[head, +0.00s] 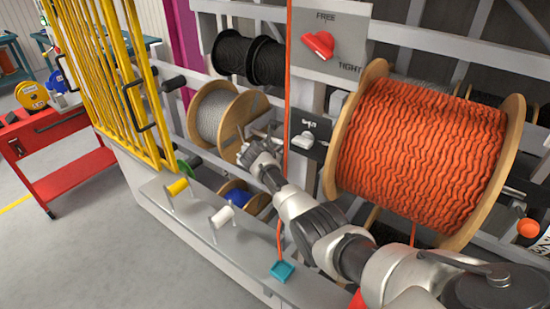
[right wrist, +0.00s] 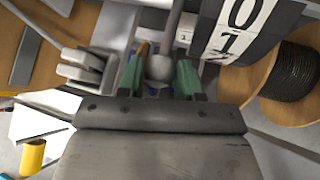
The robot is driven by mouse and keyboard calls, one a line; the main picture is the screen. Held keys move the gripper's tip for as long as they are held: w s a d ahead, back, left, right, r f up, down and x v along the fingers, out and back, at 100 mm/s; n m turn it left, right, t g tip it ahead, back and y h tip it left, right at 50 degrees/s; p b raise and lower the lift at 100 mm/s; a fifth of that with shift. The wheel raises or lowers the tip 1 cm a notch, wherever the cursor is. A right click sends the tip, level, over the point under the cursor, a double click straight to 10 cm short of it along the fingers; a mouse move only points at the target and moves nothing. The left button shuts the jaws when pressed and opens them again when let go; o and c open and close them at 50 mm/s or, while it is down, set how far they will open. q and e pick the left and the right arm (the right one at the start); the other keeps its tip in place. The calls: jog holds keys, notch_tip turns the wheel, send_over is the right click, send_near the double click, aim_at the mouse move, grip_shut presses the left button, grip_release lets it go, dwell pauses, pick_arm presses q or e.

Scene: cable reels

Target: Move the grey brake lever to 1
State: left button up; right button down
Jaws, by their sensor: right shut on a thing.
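In the right wrist view, the grey brake lever ends in a round grey knob (right wrist: 158,68), with its rod running up out of the frame. My right gripper (right wrist: 160,78) is shut on this knob, a green fingertip pad on each side. A number plate (right wrist: 228,40) with white squares marked 0 and 1 shows to the upper right; lower marks are too foreshortened to read surely. I cannot tell which number the lever stands at. In the head view, my right gripper (head: 256,146) reaches in front of the grey-cable reel and hides the knob. My left gripper is not in view.
A large orange-rope reel (head: 420,150) stands to the right of my arm. A red knob (head: 318,45) sits on the FREE/TIGHT plate above. A yellow handle (head: 177,187) and a white handle (head: 222,215) rise from the front ledge. Yellow bars (head: 110,80) stand left.

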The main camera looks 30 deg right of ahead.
jog(key=shift+w+d+r+p, duration=0.1)
jog(key=shift+d+r+p, duration=0.05)
jog(key=shift+r, duration=0.35)
jog(key=shift+w+d+r+p, duration=0.1)
jog(key=shift+r+p, duration=0.05)
jog(key=shift+r, duration=0.35)
jog(key=shift+r+p, duration=0.45)
jog(key=shift+r, duration=0.25)
jog(key=shift+w+d+r+p, duration=0.1)
jog(key=shift+d+r+p, duration=0.2)
jog(key=shift+r+p, duration=0.2)
jog(key=c, duration=1.1)
grip_release()
jog(key=o, duration=0.3)
jog(key=shift+f, duration=0.15)
jog(key=shift+o, duration=0.2)
jog(key=shift+f, duration=0.1)
